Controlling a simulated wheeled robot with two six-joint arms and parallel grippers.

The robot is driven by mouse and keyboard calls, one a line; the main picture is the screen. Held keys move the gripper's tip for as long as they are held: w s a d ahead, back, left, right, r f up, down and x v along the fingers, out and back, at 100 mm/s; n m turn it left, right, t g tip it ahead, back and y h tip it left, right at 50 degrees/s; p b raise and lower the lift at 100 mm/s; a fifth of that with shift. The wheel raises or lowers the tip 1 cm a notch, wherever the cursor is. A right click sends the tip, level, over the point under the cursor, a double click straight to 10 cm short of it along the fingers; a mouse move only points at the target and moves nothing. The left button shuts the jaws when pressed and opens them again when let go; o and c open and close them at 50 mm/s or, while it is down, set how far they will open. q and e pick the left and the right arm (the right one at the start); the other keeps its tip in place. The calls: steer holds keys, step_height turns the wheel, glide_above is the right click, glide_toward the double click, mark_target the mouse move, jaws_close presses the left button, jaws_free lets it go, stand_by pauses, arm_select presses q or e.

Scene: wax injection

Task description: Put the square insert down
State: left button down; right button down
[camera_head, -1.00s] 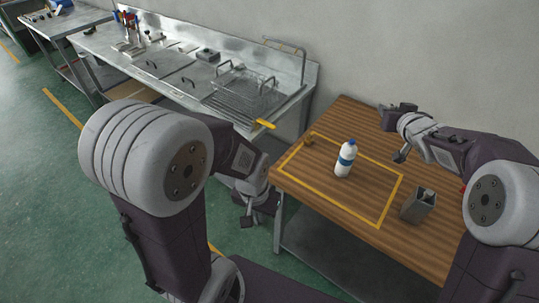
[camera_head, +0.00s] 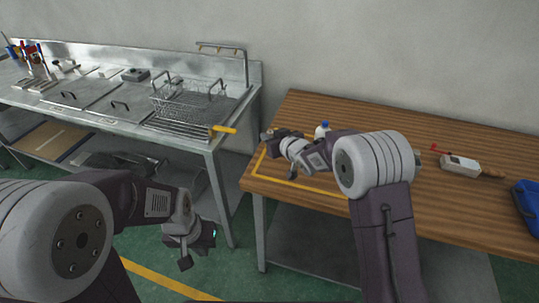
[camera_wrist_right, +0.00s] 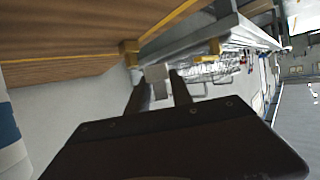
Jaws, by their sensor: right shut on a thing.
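My right gripper (camera_head: 268,135) is over the left end of the wooden table, near the corner of the yellow outline. In the right wrist view its two dark fingers (camera_wrist_right: 158,92) are closed on a small pale grey block, which I take to be the square insert (camera_wrist_right: 157,73). The insert is too small to make out in the head view. A small brass-coloured block (camera_wrist_right: 128,47) shows by the table corner, just beyond the fingers. My left gripper (camera_head: 207,235) hangs low in front of the steel bench, and its fingers cannot be made out.
A white bottle (camera_head: 322,130) stands behind my right arm; its side shows in the wrist view (camera_wrist_right: 12,135). The wooden table (camera_head: 460,215) also bears a white tool (camera_head: 460,164) and a blue case (camera_head: 527,199). A wire basket (camera_head: 188,103) sits on the steel bench.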

steer(key=shift+d+f, duration=0.1)
steer(key=shift+f, duration=0.8)
steer(key=shift+w+d+f, duration=0.1)
steer(key=shift+d+f, duration=0.05)
steer(key=shift+f, duration=0.1)
step_height(320, 180, down, 4)
steer(key=shift+r+b, duration=0.25)
steer(key=shift+b, duration=0.2)
